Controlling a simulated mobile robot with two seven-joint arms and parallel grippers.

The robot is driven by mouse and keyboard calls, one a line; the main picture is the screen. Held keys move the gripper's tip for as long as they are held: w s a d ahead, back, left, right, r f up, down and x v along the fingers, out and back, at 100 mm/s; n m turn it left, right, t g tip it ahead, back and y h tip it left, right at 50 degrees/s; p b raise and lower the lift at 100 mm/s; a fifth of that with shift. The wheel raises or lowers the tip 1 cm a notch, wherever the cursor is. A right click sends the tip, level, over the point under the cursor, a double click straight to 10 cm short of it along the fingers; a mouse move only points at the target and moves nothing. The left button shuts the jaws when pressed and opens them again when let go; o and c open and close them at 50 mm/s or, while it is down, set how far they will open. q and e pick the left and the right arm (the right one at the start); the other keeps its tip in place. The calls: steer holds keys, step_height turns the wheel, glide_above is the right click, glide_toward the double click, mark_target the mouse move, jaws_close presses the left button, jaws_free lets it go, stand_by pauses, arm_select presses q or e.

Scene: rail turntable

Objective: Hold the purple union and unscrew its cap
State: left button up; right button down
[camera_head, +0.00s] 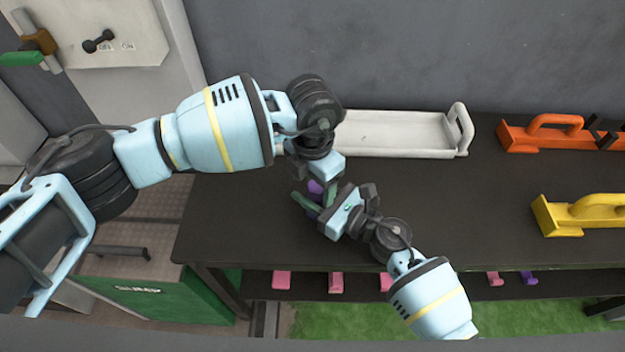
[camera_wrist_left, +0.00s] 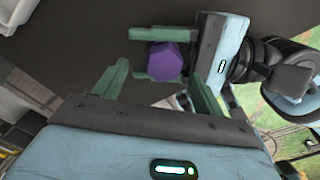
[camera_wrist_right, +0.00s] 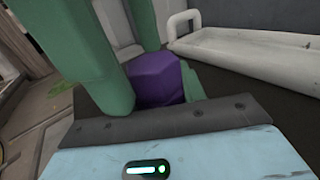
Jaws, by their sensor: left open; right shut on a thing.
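The purple union (camera_head: 315,187) is held above the dark table, mostly hidden by my grippers in the head view. In the left wrist view its six-sided purple end (camera_wrist_left: 164,62) faces the camera. My right gripper (camera_head: 316,200) is shut on it, with green fingers along its sides; the right wrist view shows the purple body (camera_wrist_right: 157,80) close up between green fingers. My left gripper (camera_wrist_left: 158,88) is open, its fingers spread on either side of the purple end and apart from it. I cannot make out the seam between cap and body.
A white tray (camera_head: 395,152) lies behind my grippers. An orange carrier (camera_head: 545,138) and a yellow carrier (camera_head: 580,217) stand at the right. Pink pieces (camera_head: 335,282) and a purple piece (camera_head: 528,278) sit on the lower shelf. The dark tabletop (camera_head: 460,210) is bare at centre right.

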mark_target(313, 188)
arm_select(q)
steer(key=shift+r, duration=2.8)
steer(key=shift+c, duration=0.2)
steer(key=shift+r, duration=0.1)
steer(key=shift+c, duration=1.1)
steer(key=r, duration=0.6)
steer(key=shift+w+d, duration=0.25)
steer(key=shift+d, duration=0.15)
steer(key=c, duration=0.3)
step_height(313, 188, down, 12)
steer(key=shift+f, duration=0.1)
